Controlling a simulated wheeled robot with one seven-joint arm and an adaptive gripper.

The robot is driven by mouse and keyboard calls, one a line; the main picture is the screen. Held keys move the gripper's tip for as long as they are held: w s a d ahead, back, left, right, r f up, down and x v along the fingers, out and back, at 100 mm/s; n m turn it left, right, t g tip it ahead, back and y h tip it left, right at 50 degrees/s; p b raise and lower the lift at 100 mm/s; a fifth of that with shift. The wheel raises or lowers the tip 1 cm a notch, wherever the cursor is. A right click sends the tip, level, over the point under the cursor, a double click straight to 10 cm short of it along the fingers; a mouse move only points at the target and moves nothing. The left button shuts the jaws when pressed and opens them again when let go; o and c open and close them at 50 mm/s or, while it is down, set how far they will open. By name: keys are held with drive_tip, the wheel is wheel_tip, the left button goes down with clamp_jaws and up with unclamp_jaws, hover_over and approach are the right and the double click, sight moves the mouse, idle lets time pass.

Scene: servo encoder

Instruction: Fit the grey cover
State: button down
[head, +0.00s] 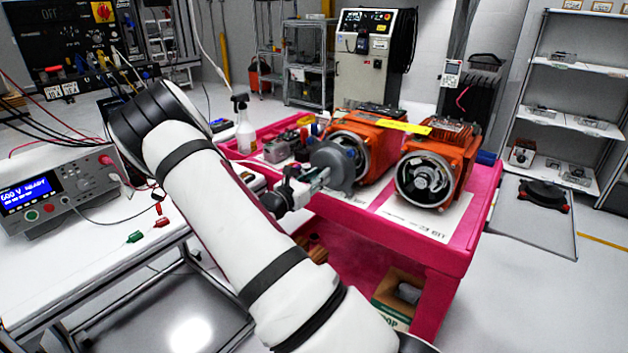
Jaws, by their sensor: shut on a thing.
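The grey round cover (333,165) is held in front of the left orange motor (383,140), at the left of its open round end (359,146). It overlaps that end in the picture; I cannot tell whether they touch. My gripper (318,182) is shut on the cover from the left; its fingertips are partly hidden. The right orange motor (452,150) stands beside it, its round end open with inner parts showing (428,180).
Both motors stand on a pink cart (480,222) with paper sheets. A yellow strip (404,127) lies across the top of the motors. A spray bottle (243,125) and small parts are at the cart's left. A white bench with a test meter (60,190) is at left.

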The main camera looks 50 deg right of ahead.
drive_tip(key=shift+w+d+b, duration=0.2)
drive_tip(key=shift+d+b, duration=0.9)
drive_tip(key=shift+d, duration=1.55)
drive_tip(key=shift+r, duration=0.1)
drive_tip(key=shift+p, duration=0.4)
drive_tip(key=shift+d+p, duration=0.35)
drive_tip(key=shift+d, duration=0.15)
drive_tip(key=c, duration=1.2)
unclamp_jaws()
drive_tip(key=shift+c, duration=0.6)
drive_tip(key=shift+a, duration=0.15)
drive_tip(key=a+p, duration=0.3)
drive_tip(key=a, duration=0.4)
drive_tip(key=shift+s, duration=0.35)
